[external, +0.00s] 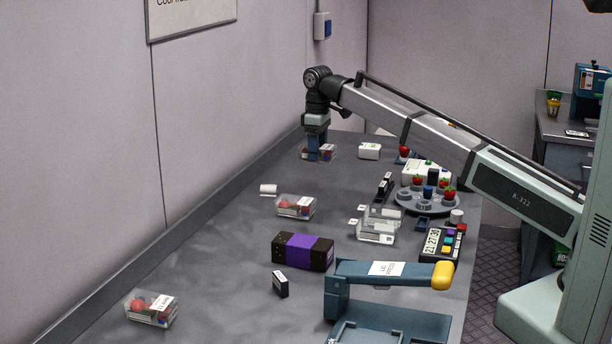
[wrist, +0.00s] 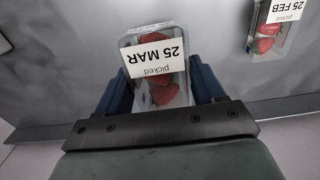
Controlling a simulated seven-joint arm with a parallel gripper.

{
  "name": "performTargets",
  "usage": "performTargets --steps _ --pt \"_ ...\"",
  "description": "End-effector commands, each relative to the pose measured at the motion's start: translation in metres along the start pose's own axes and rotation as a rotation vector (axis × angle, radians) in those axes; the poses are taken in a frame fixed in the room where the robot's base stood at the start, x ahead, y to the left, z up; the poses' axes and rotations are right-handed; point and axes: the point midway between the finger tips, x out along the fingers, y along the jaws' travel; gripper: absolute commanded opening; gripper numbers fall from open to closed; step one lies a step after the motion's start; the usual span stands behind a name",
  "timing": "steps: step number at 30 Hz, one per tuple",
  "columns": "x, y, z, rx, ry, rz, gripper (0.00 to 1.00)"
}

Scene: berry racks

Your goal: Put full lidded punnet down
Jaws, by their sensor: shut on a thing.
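My gripper (external: 318,154) is at the far left end of the bench, pointing down. Its blue fingers are shut on a clear lidded punnet (external: 329,151) with red berries inside. In the wrist view the held punnet (wrist: 160,84) sits between both fingers (wrist: 162,88), with a white label reading "picked 25 MAR" across its top. I cannot tell whether its base touches the bench. Another lidded punnet (wrist: 268,38), labelled "25 FEB", lies to the right in the wrist view, apart from the held one.
Punnets with berries stand at mid bench (external: 296,207) and front left (external: 150,309). A white box (external: 370,151), a strawberry carousel (external: 425,200), clear stacked plastic pieces (external: 376,232), a purple-black box (external: 303,252), a timer (external: 440,243) and a lid press (external: 390,325) occupy the bench. The wall borders its left.

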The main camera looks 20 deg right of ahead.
Motion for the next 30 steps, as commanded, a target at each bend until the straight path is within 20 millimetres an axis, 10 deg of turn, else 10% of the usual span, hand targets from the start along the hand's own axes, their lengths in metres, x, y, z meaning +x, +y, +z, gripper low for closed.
performTargets --steps 21,30 --pt "0.085 0.000 0.001 0.003 -0.001 0.000 0.34" --pt "0.088 0.000 0.000 0.003 0.001 0.000 0.34"
